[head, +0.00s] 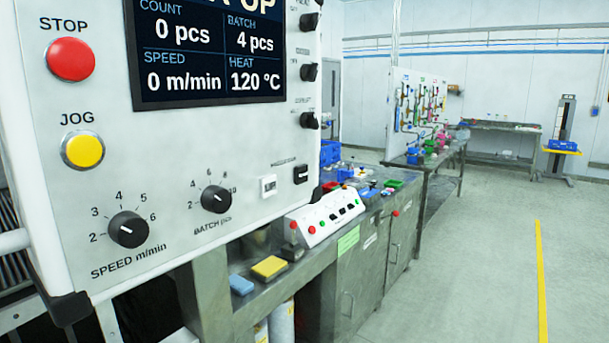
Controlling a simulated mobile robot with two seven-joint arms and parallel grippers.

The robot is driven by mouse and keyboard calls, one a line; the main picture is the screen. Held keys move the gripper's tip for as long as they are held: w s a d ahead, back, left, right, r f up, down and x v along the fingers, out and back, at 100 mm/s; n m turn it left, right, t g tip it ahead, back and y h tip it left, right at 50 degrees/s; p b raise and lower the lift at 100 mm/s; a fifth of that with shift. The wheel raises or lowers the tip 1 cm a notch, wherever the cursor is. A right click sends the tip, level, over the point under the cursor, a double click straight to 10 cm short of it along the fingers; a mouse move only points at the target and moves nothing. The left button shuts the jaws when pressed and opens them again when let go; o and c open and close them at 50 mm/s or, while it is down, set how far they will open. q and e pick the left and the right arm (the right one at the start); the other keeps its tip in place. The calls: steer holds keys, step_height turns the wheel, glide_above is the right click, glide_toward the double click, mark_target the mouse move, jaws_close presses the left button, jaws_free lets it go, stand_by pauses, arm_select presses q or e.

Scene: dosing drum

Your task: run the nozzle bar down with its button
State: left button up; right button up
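A white control panel (200,130) fills the left of the head view, close to me. It has a red STOP button (71,60) and a yellow JOG button (82,151). Below are a SPEED knob (128,229) and a BATCH knob (216,198). A small white switch (269,186) and a black switch (301,174) sit at the lower right; their labels are too small to read. The display (210,55) reads 0 pcs, batch 4 pcs, 0 m/min, 120 °C. I cannot make out a nozzle bar or tell which button is its own. Neither gripper is in view.
Several black knobs (308,72) line the panel's right edge. Behind it, a grey bench (350,235) carries a sloped white button box (325,216), a yellow sponge (270,267) and a blue sponge (241,285). The floor (470,260) on the right is clear, with a yellow line (541,285).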

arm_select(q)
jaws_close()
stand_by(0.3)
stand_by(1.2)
